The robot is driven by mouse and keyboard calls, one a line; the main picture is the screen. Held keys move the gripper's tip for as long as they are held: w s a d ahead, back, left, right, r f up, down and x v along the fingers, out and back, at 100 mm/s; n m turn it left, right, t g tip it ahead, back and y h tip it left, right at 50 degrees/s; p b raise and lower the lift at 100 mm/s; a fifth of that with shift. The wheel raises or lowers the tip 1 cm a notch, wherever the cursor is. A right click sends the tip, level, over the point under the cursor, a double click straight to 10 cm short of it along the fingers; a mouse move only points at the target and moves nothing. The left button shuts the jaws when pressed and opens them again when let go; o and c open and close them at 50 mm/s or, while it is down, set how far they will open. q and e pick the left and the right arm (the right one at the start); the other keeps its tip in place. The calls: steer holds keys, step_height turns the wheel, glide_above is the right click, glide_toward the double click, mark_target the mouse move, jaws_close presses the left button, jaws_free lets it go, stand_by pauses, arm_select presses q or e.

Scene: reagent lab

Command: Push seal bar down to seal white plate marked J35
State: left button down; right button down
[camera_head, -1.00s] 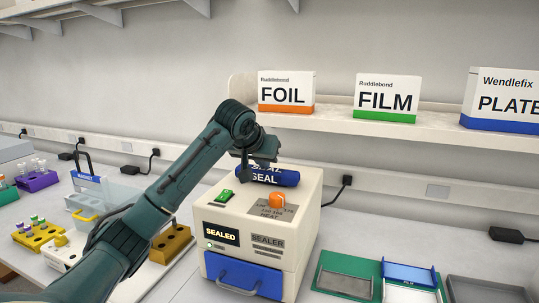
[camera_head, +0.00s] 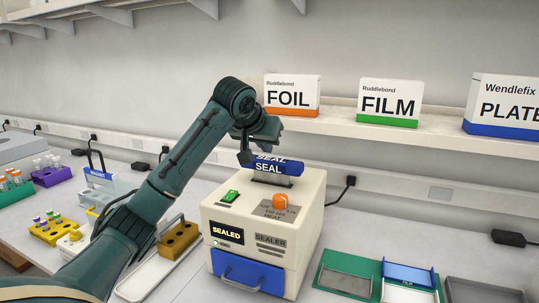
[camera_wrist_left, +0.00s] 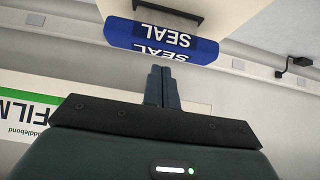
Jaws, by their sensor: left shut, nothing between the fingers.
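The sealer (camera_head: 262,232) is a cream box with a blue front drawer (camera_head: 246,273), a green switch and an orange knob. Its display (camera_head: 226,235) reads SEALED. The blue seal bar (camera_head: 277,167), marked SEAL, stands raised above the sealer's top on a dark post. My left gripper (camera_head: 244,157) is shut and empty, at the left end of the bar and slightly above it. No white plate marked J35 shows. My right gripper is not in view.
A shelf (camera_head: 400,130) behind holds FOIL (camera_head: 291,93), FILM (camera_head: 389,101) and PLATE (camera_head: 503,102) boxes. Green and grey trays (camera_head: 345,283) lie right of the sealer. Tube racks (camera_head: 52,176) and a yellow-brown block (camera_head: 178,240) stand at left.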

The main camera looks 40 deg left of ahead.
arm_select(q)
steer(key=a+v, duration=0.1)
steer(key=v, duration=0.5)
steer(key=shift+s+d+r+b, duration=0.3)
steer(key=shift+s+b, duration=0.05)
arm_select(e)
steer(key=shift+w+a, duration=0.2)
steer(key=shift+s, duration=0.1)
